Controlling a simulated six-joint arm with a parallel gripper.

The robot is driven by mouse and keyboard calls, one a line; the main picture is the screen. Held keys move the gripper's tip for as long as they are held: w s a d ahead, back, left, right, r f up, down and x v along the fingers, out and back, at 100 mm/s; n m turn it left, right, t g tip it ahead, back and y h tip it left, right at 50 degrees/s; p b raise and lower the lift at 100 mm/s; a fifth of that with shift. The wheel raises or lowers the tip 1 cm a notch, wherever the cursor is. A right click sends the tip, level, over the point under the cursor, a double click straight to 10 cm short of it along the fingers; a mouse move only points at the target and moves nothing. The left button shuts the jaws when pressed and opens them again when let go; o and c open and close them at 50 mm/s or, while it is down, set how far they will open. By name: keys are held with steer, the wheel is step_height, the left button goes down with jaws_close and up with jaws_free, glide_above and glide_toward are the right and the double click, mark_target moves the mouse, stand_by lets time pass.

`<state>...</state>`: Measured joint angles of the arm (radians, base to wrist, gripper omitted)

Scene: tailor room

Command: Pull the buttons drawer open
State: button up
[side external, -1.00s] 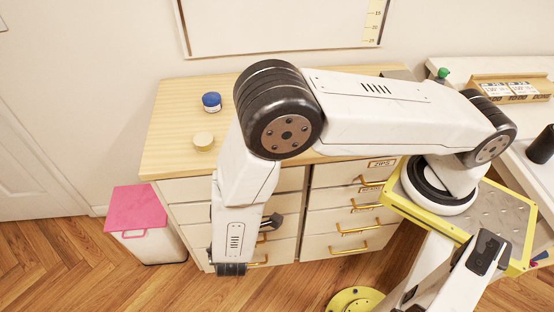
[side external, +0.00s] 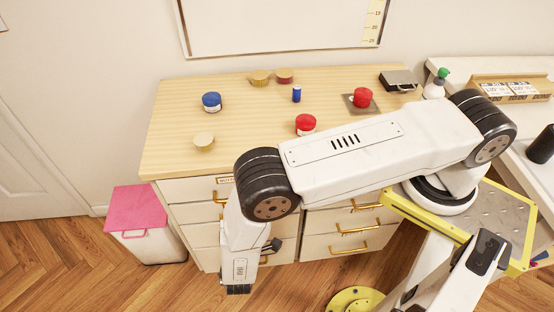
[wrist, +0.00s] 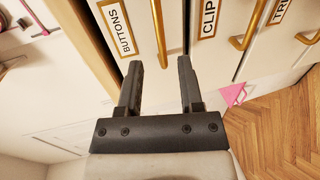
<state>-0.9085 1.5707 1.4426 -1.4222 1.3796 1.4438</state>
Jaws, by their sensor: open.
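The buttons drawer (side external: 190,190) is the top drawer of the left column of the cabinet and looks shut. Its label (wrist: 117,32) reads BUTTONS in the wrist view, which is turned sideways. Its brass bar handle (wrist: 160,35) shows beside the label, and also in the side view (side external: 221,197). My gripper (wrist: 160,64) is open and empty. In the wrist view the end of the handle appears between its two fingers, but I cannot tell how far off it is. In the side view my arm hides part of the drawer fronts and the fingers are not clear.
The clips drawer (wrist: 222,60), with its own brass handle, is just below. A pink-lidded bin (side external: 137,208) stands left of the cabinet.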

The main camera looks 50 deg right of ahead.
steer(key=shift+x, duration=3.7)
jaws_close()
